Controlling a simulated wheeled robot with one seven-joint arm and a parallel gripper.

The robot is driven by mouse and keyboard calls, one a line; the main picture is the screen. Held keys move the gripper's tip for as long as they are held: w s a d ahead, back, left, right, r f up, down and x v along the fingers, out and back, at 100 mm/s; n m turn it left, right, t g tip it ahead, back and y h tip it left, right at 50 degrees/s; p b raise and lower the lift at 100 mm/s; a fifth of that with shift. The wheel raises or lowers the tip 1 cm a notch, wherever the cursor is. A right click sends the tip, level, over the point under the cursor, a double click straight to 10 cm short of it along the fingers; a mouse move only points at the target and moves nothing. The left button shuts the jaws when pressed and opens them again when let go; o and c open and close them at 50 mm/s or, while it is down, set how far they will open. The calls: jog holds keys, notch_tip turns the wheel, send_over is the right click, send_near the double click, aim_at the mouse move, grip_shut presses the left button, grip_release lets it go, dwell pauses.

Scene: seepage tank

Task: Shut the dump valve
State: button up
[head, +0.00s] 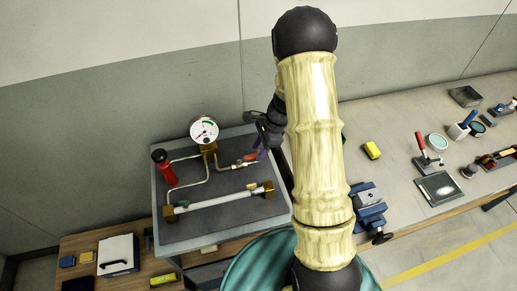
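The seepage rig stands on a grey tray-like panel (225,228) against the wall. A small red valve handle (250,157) sits at the right end of the thin pipe that runs from the brass block. No label shows which is the dump valve. My gripper (264,140) is above and right of this valve, partly behind my arm. I cannot tell whether its fingers touch the handle or how far apart they are.
A round gauge (204,130) tops the brass block (209,150). A red cylinder (162,167) stands left, and a white tube (215,201) crosses the front. My arm hides the area between.

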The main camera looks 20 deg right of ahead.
jog(key=shift+a+f, duration=0.15)
jog(key=shift+f, duration=0.3)
grip_shut()
jog(key=shift+a, duration=0.2)
